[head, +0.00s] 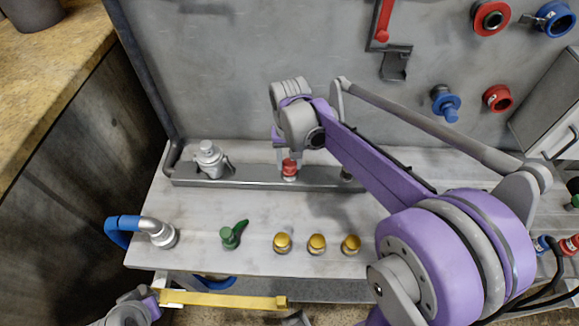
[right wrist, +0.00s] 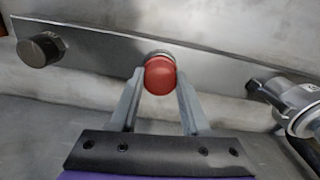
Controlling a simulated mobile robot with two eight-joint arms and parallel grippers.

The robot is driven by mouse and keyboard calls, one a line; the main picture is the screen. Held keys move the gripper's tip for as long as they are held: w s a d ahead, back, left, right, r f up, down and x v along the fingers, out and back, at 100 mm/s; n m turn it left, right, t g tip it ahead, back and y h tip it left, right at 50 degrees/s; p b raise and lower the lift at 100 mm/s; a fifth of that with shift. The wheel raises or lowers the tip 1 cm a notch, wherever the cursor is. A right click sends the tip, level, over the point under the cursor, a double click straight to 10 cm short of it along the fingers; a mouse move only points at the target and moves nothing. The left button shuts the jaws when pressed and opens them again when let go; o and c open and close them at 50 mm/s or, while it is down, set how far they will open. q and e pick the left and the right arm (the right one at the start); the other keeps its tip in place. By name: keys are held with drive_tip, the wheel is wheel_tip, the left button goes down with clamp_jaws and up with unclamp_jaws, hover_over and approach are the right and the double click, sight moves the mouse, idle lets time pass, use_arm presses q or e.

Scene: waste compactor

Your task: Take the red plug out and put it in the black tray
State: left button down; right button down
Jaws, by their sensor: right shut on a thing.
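The red plug (head: 290,167) stands at the grey metal rail along the back of the bench. In the right wrist view the round red plug (right wrist: 160,75) sits in front of a silvery collar on the rail. My right gripper (head: 289,163) reaches down from above, with its two grey fingers (right wrist: 158,88) on either side of the plug and shut on it. Whether the plug is still fully seated cannot be told. My left gripper (head: 140,308) shows only in part at the bottom left; its fingers are unclear. I cannot make out a black tray.
A dark knob (right wrist: 40,50) and a grey valve fitting (head: 209,157) flank the plug on the rail. In front are a blue-handled pipe (head: 140,228), a green lever (head: 233,235) and brass caps (head: 317,243). A yellow bar (head: 225,300) lies below the bench's front edge.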

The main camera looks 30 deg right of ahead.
sight(290, 163)
drive_tip(key=n, duration=0.3)
drive_tip(key=shift+n, duration=0.4)
drive_tip(key=n, duration=0.2)
drive_tip(key=shift+n, duration=0.3)
use_arm(q)
drive_tip(key=shift+r, duration=0.1)
drive_tip(key=shift+w+r+p, duration=0.1)
drive_tip(key=shift+r+p, duration=0.2)
use_arm(e)
drive_tip(key=shift+r, duration=0.5)
